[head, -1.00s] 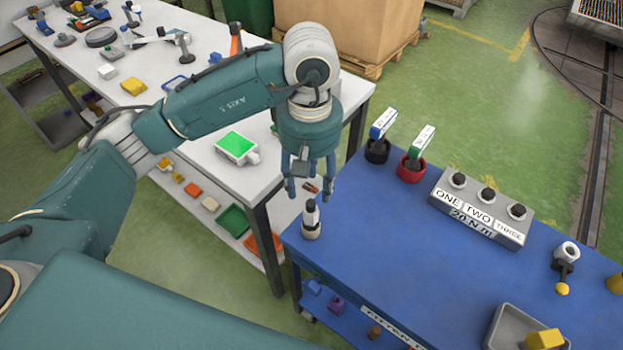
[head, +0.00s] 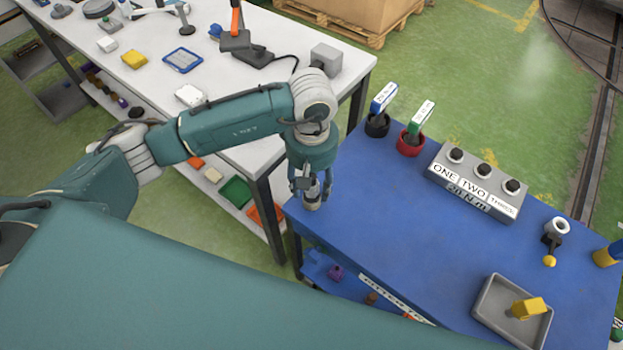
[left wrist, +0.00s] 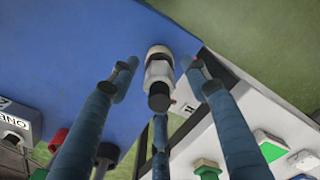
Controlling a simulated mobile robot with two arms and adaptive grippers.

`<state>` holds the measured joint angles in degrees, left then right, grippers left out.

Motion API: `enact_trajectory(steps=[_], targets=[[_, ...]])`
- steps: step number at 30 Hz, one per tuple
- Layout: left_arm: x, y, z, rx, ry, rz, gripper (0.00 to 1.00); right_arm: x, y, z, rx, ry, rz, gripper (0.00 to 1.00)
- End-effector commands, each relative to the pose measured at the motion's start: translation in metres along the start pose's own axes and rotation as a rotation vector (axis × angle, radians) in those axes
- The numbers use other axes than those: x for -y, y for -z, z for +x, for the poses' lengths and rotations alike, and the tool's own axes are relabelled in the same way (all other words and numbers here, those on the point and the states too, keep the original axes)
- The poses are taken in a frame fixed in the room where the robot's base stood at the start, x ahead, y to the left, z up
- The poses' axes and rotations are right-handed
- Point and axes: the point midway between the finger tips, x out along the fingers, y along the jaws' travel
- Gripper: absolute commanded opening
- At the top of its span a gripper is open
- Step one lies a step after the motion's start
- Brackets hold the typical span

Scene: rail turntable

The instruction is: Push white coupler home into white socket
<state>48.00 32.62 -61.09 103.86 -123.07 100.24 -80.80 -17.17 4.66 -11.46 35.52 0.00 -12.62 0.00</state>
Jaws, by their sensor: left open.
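The white coupler (head: 312,204) stands upright near the left corner of the blue table (head: 410,225). In the left wrist view the coupler (left wrist: 158,73) has a white body, a black tip and a pale ring at its far end. My left gripper (head: 314,192) is lowered around it, open, with fingers on both sides and gaps showing in the left wrist view. What looks like the white socket (head: 557,227), a round white mouth on a fitting with a yellow-knobbed lever, is at the table's right. My right gripper is not in view.
A grey box (head: 478,180) marked ONE, TWO, THREE stands on the blue table. A grey tray (head: 490,311) holds a yellow piece. The table's middle is clear.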

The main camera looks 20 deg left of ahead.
Motion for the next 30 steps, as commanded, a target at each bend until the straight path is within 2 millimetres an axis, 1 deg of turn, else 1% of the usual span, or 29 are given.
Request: enact_trajectory(steps=[1,5,6,8,9,10,13,14,30], targets=[[-0.0001,-0.0001,-0.0001,0.000,0.000,0.000,0.47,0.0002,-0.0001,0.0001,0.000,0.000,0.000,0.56],[-0.0002,-0.0001,-0.0003,0.000,0.000,0.000,0.21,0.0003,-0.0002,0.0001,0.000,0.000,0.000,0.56],[-0.0002,-0.0001,-0.0003,0.000,0.000,0.000,0.13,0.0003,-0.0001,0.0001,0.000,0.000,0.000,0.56],[-0.0002,-0.0001,-0.0004,0.000,0.000,0.000,0.01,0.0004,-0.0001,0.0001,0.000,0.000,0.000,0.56],[-0.0003,-0.0001,-0.0004,0.000,0.000,0.000,0.00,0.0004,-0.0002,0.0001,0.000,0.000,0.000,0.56],[-0.0003,0.0000,-0.0005,0.000,0.000,0.000,0.22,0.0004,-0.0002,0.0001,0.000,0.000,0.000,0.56],[-0.0003,0.0000,-0.0006,0.000,-0.001,0.000,0.02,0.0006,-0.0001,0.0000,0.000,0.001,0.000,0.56],[-0.0003,0.0000,-0.0006,0.000,-0.001,0.000,0.00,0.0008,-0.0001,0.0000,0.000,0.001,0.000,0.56],[-0.0007,0.0006,-0.0084,-0.002,-0.002,0.000,0.00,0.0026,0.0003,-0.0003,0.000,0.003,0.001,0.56]])
